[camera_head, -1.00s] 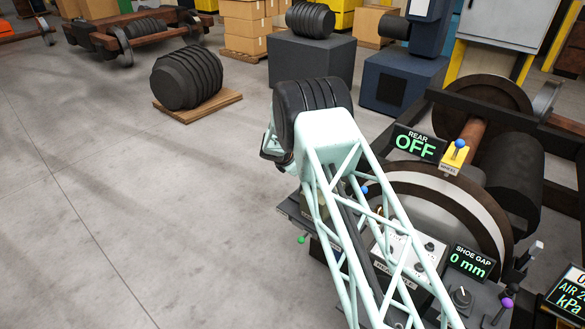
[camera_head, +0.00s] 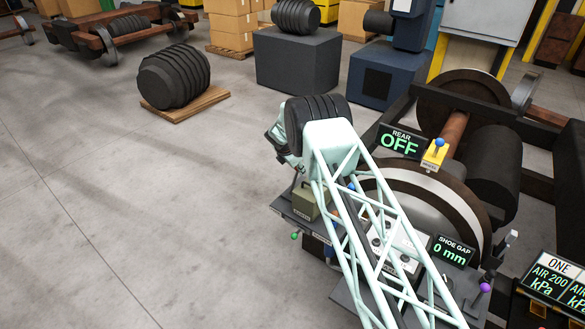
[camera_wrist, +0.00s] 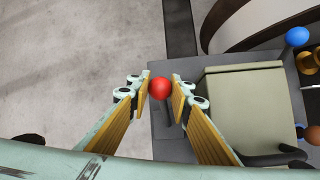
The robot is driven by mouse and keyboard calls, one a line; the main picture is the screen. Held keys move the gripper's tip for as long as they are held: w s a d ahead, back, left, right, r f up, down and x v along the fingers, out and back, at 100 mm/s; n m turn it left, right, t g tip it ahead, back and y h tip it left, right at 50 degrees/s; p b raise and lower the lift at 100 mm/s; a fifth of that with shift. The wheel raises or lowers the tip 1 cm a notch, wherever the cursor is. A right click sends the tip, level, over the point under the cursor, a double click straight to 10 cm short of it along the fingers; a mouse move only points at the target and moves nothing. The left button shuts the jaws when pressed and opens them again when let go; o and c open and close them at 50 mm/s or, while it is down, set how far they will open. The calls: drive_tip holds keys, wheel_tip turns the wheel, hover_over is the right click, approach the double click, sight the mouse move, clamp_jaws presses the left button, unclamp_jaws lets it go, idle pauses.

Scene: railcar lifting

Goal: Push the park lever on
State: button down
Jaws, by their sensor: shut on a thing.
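In the wrist view, a lever with a red ball knob (camera_wrist: 160,88) stands at the edge of a dark panel (camera_wrist: 170,148). The two yellow-padded fingers of my gripper (camera_wrist: 161,88) are on either side of the red knob and shut on it. No label is readable on this lever, so I cannot tell from writing whether it is the park lever. In the head view, the gripper and red knob are hidden behind my arm.
An olive box (camera_wrist: 237,112) stands close right of the fingers; it also shows in the head view (camera_head: 304,203). A blue knob (camera_wrist: 297,37) is beyond it. A large wheel (camera_head: 450,205) and the "REAR OFF" display (camera_head: 400,143) lie to the right.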

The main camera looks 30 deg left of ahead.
idle(0.4)
drive_tip(key=c, duration=2.4)
unclamp_jaws()
drive_tip(key=shift+w, duration=0.1)
drive_tip(key=shift+o, duration=0.2)
drive_tip(key=shift+r, duration=0.15)
drive_tip(key=v, duration=1.1)
drive_tip(key=shift+s+r, duration=0.25)
drive_tip(key=shift+r, duration=0.1)
